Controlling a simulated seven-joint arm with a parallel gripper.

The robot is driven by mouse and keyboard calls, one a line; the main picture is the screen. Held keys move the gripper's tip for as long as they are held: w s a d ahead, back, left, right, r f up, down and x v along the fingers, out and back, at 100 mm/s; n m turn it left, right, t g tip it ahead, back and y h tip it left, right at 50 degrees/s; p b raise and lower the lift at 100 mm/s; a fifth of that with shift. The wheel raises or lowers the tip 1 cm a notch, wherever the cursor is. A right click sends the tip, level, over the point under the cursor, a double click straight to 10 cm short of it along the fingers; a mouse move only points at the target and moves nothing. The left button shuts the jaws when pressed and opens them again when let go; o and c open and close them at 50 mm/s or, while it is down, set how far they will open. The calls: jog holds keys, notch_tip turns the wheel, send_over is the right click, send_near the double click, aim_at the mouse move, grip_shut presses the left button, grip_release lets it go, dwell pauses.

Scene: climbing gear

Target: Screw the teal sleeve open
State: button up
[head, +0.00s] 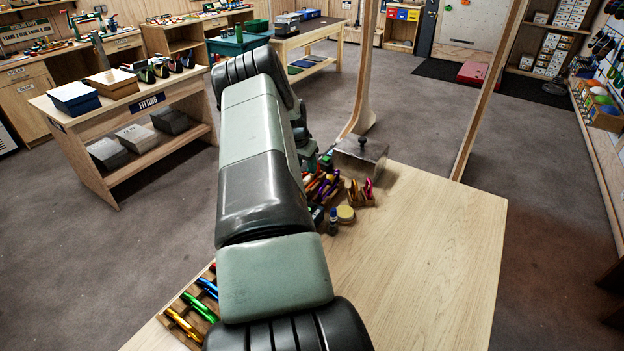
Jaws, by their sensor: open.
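I cannot make out the teal sleeve; no carabiner in view clearly shows one. Several coloured carabiners (320,184) stand close together beside my arm, too small and partly covered to tell apart. My arm runs up the middle of the view and bends down on its far side. Only dark and green wrist parts show past its right edge, close to these carabiners. My gripper's jaws are hidden behind the arm, so I cannot see what is between or beside them.
A wooden rack (361,197) holds purple and red carabiners. A grey metal block (360,158) with a knob stands behind it. A small bottle (333,221) and round yellow tin (346,214) sit nearby. A carabiner tray (187,314) lies front left. The tabletop (430,255) is clear at right.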

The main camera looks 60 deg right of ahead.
jog(key=shift+w+f, duration=0.1)
jog(key=shift+f, duration=1.2)
jog(key=shift+s, duration=0.7)
jog(key=shift+r, duration=5)
